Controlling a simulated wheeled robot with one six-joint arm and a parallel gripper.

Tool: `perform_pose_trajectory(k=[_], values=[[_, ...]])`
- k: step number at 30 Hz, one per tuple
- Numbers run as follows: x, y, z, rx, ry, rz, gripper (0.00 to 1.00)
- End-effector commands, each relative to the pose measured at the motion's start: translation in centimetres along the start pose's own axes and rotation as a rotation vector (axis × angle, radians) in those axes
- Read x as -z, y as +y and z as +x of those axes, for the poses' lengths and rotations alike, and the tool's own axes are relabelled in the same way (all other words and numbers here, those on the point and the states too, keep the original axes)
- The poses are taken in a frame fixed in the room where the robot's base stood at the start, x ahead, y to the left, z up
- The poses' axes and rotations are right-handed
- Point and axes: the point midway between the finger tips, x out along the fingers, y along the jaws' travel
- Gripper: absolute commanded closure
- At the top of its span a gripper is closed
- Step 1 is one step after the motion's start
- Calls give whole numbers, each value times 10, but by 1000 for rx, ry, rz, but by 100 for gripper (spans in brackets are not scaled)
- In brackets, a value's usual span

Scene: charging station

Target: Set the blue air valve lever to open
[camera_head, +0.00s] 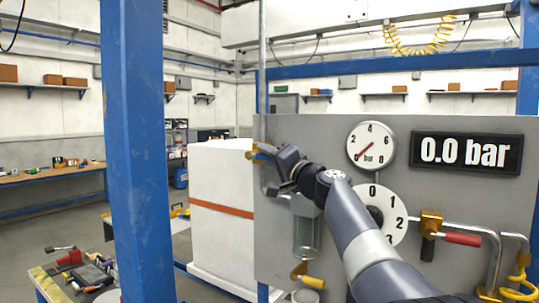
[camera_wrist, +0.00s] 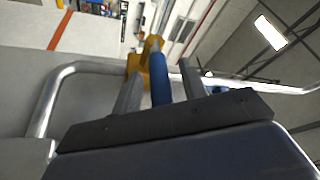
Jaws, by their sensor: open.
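The blue air valve lever (camera_wrist: 159,84) shows in the wrist view, running from a brass valve body (camera_wrist: 135,65) back between my fingers. My gripper (camera_wrist: 163,72) is open, with one finger on each side of the lever. I cannot tell whether either finger touches it. In the head view my gripper (camera_head: 268,160) is at the left edge of the grey panel (camera_head: 290,128), beside the brass valve (camera_head: 253,154). The lever is mostly hidden there by my gripper.
The panel carries a dial gauge (camera_head: 371,145), a display (camera_head: 466,152) reading 0.0 bar, a numbered white dial (camera_head: 399,222), a red-handled lever (camera_head: 462,239) and a yellow-handled lever (camera_head: 311,281). A blue post (camera_head: 139,150) stands left. In the wrist view a metal pipe (camera_wrist: 48,92) runs beside my gripper.

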Motion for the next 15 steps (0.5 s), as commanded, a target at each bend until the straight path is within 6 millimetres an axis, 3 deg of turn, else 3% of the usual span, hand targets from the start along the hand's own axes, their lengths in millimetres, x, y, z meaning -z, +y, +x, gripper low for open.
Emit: perform_pose_trajectory(k=[6, 15], values=[[0, 0, 0, 0, 0, 0, 60], [0, 0, 0, 0, 0, 0, 85]])
